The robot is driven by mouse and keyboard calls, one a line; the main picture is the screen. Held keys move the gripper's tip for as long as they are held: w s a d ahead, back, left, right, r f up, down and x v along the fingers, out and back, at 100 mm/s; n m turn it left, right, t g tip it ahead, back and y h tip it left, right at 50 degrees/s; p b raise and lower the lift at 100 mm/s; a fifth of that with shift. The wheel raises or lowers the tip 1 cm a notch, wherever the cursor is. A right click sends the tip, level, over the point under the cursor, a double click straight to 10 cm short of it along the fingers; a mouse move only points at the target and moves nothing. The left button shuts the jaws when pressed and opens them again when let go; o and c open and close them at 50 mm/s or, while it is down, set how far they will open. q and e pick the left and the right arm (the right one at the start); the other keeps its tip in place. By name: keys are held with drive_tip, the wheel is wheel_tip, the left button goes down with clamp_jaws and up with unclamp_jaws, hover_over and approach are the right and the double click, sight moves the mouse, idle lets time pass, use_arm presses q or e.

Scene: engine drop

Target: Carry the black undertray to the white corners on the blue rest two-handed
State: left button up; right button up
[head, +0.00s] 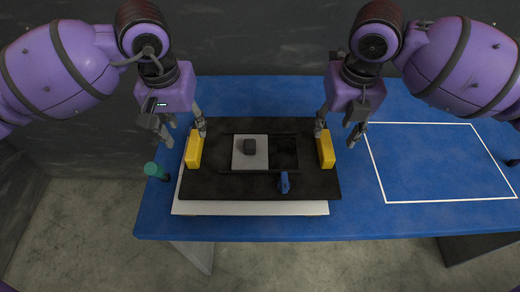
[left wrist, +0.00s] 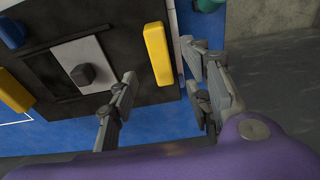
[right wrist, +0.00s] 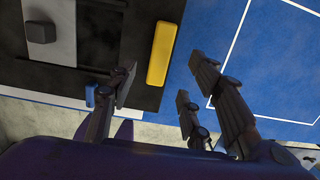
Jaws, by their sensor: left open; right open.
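The black undertray (head: 220,187) lies flat at the left of the blue rest (head: 360,218), over a white board (head: 250,208). It has a yellow handle at its left end (head: 194,149) and another at its right end (head: 326,149). The white corners appear as a white outline (head: 440,203) on the right of the rest, empty inside. My left gripper (head: 184,132) is open above the left handle; in the left wrist view that handle (left wrist: 158,54) lies beyond the parted fingers. My right gripper (head: 338,134) is open above the right handle, which the right wrist view (right wrist: 162,53) shows beyond its fingers.
On the undertray are a light grey panel with a dark knob (head: 250,146), a dark recess (head: 284,152) and a blue piece (head: 284,182). A teal-ended item (head: 152,169) stands at the rest's left edge. A small dark item (head: 511,162) is at the far right.

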sight(327, 144)
use_arm(q)
drive_tip(key=f, duration=0.2)
drive_tip(key=w+f, duration=0.1)
drive_tip(key=f, duration=0.5)
drive_tip(key=shift+w, duration=0.2)
use_arm(e)
drive_tip(key=f, duration=0.2)
drive_tip(key=w+f, duration=0.1)
drive_tip(key=f, duration=0.5)
drive_tip(key=shift+w, duration=0.2)
use_arm(q)
drive_tip(key=shift+c, duration=0.3)
use_arm(e)
drive_tip(key=shift+c, duration=0.3)
use_arm(q)
clamp_jaws()
use_arm(e)
drive_tip(key=shift+r, duration=0.1)
clamp_jaws()
use_arm(q)
drive_tip(key=shift+r, duration=0.1)
